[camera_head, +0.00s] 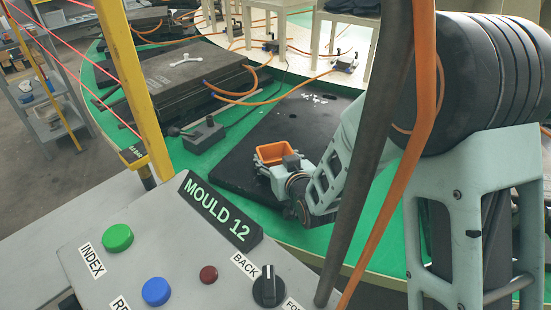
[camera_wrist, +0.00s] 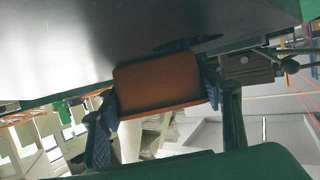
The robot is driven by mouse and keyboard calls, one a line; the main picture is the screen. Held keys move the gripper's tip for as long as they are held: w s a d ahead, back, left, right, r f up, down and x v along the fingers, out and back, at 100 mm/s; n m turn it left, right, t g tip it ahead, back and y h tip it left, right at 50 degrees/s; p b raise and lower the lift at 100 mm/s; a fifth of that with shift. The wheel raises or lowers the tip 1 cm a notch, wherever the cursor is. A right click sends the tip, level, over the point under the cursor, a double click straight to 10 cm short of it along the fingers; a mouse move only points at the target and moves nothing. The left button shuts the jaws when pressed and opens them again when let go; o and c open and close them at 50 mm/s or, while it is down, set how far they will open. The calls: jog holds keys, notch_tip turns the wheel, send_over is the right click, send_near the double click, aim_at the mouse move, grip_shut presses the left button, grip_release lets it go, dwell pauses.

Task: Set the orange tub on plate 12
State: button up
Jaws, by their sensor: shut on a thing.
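The orange tub (camera_head: 273,153) is a small open box, held between the fingers of my gripper (camera_head: 284,168) over the black plate (camera_head: 228,153) in the head view. In the wrist view the tub (camera_wrist: 158,88) shows an orange face between the two fingers of my gripper (camera_wrist: 160,98), with the dark plate (camera_wrist: 90,50) close behind it. I cannot tell whether the tub's base touches the plate. My gripper and forearm hide part of the plate. A console sign (camera_head: 217,209) reads MOULD 12.
White bits (camera_head: 315,98) lie on the plate's far part. A grey clamp block (camera_head: 203,136) and a closed dark mould (camera_head: 180,75) with orange hoses sit left on the green carousel (camera_head: 183,156). A yellow post (camera_head: 131,85) and the button console (camera_head: 185,260) stand in front.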

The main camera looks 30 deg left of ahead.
jog(key=shift+r, duration=0.15)
jog(key=shift+f+b, duration=0.25)
jog(key=shift+b, duration=0.05)
jog(key=o, duration=1.1)
jog(key=shift+r, duration=0.1)
